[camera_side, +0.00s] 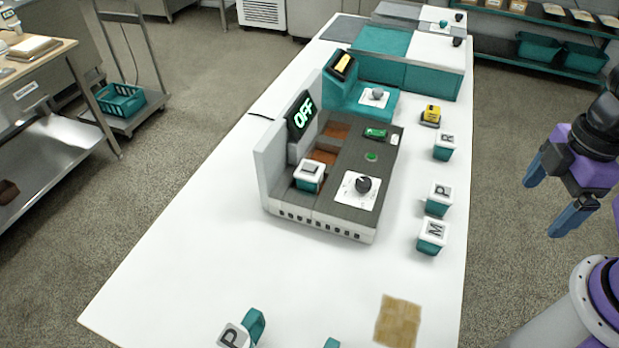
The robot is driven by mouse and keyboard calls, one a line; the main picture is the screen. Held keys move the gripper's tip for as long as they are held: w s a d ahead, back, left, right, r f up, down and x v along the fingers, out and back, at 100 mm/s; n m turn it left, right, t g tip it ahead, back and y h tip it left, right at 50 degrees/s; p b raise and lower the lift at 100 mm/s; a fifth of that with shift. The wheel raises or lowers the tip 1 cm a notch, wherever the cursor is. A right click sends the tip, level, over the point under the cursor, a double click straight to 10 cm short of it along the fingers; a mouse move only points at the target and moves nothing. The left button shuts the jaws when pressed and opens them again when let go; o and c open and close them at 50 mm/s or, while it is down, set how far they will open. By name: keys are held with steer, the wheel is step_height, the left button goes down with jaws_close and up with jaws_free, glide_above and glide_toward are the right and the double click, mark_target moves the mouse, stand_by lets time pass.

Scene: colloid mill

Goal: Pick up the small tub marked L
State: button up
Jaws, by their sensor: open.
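I cannot make out an L on any lid. Small teal tubs with white lids stand on the white table: one marked R (444,147), one marked P (438,199), and one marked M (432,237) in a row at the right. Another tub marked P (236,335) is at the bottom left edge, partly cut off. A tub with a dark bar-like mark (309,175) sits in the grey machine; I cannot tell its letter. My gripper (543,206) is open and empty, off the table's right side, apart from all the tubs.
The grey machine (320,222) has an OFF display (301,114) and a black knob (363,184). A yellow block (430,115) stands behind the R tub. A wooden square (398,320) lies at the front. A teal piece (332,343) is cut off below. The table's left front is clear.

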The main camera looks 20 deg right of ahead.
steer(key=w+a+f+n+t+h, duration=0.3)
steer(key=w+a+n+h, duration=0.15)
steer(key=w+a, duration=0.8)
steer(key=w+a+f+n+t+h, duration=0.3)
steer(key=w+a+n, duration=0.45)
steer(key=a, duration=0.75)
steer(key=n+t+h, duration=0.2)
steer(key=t, duration=0.1)
glide_toward(304, 179)
steer(key=x, duration=0.6)
steer(key=shift+w+a+f, duration=0.1)
steer(key=shift+f, duration=0.2)
steer(key=shift+d+r+x, duration=0.15)
steer(key=shift+x, duration=1.2)
steer(key=shift+d+r+x, duration=0.1)
steer(key=shift+r+x, duration=0.05)
steer(key=shift+x, duration=1.2)
steer(key=shift+c, duration=0.3)
steer(key=shift+r, duration=0.1)
steer(key=c, duration=1.2)
